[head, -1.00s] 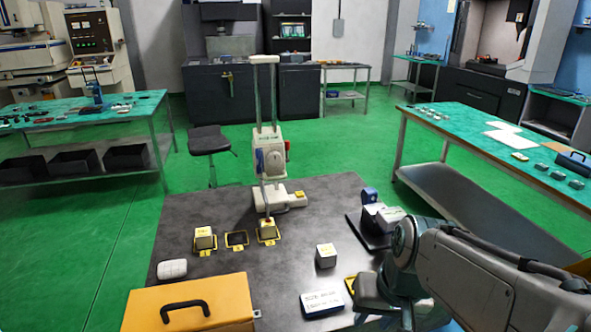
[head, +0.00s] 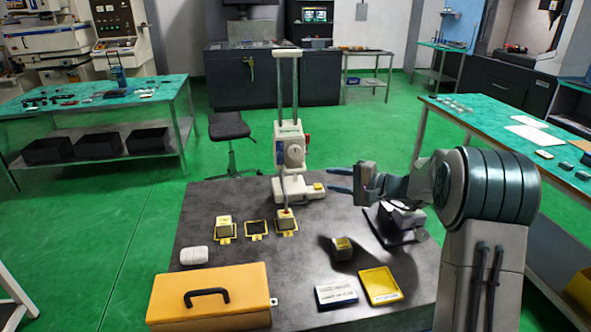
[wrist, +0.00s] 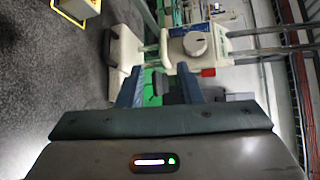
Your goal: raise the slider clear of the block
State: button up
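The slider (head: 290,150) is a white housing with a round knob, on two upright columns with a crossbar on top. It also shows in the wrist view (wrist: 185,47), turned sideways, with a red button on its side. A thin rod runs down from it to a small block (head: 286,222) in a yellow-marked square; whether the rod tip touches the block is too small to tell. My gripper (head: 331,181) is open and empty, to the right of the stand and below the slider's housing, fingers pointing left. In the wrist view my gripper's fingers (wrist: 158,88) are apart, with the stand beyond them.
The white stand base (head: 298,190) sits at the table's back edge. A second block (head: 224,227) and an empty yellow-framed square (head: 256,229) are to the left. A loose block (head: 342,249), a yellow tray (head: 381,286) and an orange case (head: 210,297) lie nearer.

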aim_at(295, 171)
jog(key=p+x, duration=0.1)
jog(key=x, duration=0.3)
jog(key=p+x, duration=0.1)
jog(key=x, duration=0.4)
jog(key=w+p+x, duration=0.1)
jog(key=p+x, duration=0.1)
jog(key=x, duration=0.3)
jog(key=shift+d+r, duration=0.2)
jog(key=shift+r, duration=0.05)
jog(key=shift+s, duration=0.1)
grip_shut()
